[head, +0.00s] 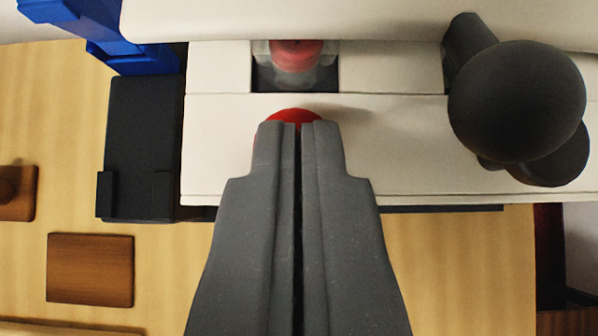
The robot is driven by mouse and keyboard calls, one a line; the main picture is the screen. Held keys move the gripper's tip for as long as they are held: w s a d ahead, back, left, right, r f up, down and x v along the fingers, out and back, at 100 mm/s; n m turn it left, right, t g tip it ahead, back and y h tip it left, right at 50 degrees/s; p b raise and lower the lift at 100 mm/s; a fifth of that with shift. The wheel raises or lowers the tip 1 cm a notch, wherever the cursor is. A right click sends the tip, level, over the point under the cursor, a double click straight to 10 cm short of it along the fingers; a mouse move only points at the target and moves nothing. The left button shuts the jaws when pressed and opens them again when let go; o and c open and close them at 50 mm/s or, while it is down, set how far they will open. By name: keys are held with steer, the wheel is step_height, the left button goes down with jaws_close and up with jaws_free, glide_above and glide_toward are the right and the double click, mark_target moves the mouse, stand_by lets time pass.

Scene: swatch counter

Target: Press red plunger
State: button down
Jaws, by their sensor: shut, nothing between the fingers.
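The red plunger (295,114) shows as a rounded red cap on the cream-white machine (400,150). Most of it is hidden behind my gripper (298,124). My gripper is shut and empty, and its fingertips overlap the plunger in the head view. I cannot tell whether they touch it. Behind the plunger, a recess in the machine holds a clear part with a red piece (296,55) in it.
A large dark knob (516,100) stands out at the machine's right. A black box (143,145) and a blue object (105,35) sit at its left. A brown wooden block (90,269) and a smaller knobbed one (16,192) lie on the light wood counter (460,270).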

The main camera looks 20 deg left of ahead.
steer(key=w+r+b+v, duration=0.1)
steer(key=b+v, duration=0.1)
steer(key=v, duration=1)
steer(key=shift+w+a+r, duration=0.2)
steer(key=shift+r, duration=0.15)
stand_by(0.5)
steer(key=s+d+r+m+t+b, duration=0.15)
steer(key=d+r+b, duration=0.3)
steer(key=r, duration=0.55)
steer(key=s+d+r+t+b, duration=0.1)
steer(key=d+r+t+b, duration=0.3)
steer(key=r, duration=0.7)
steer(key=s+d+r+m+h+b, duration=0.1)
steer(key=s+d+r+b, duration=0.1)
steer(key=s+d+r, duration=0.2)
steer(key=s+d+r+t+h+b, duration=0.1)
steer(key=s+d+r+b, duration=0.1)
steer(key=s+d+r, duration=0.3)
steer(key=s+r, duration=0.3)
steer(key=r, duration=0.2)
steer(key=shift+d+r+m, duration=0.25)
steer(key=shift+d+m, duration=0.05)
steer(key=shift+m, duration=0.05)
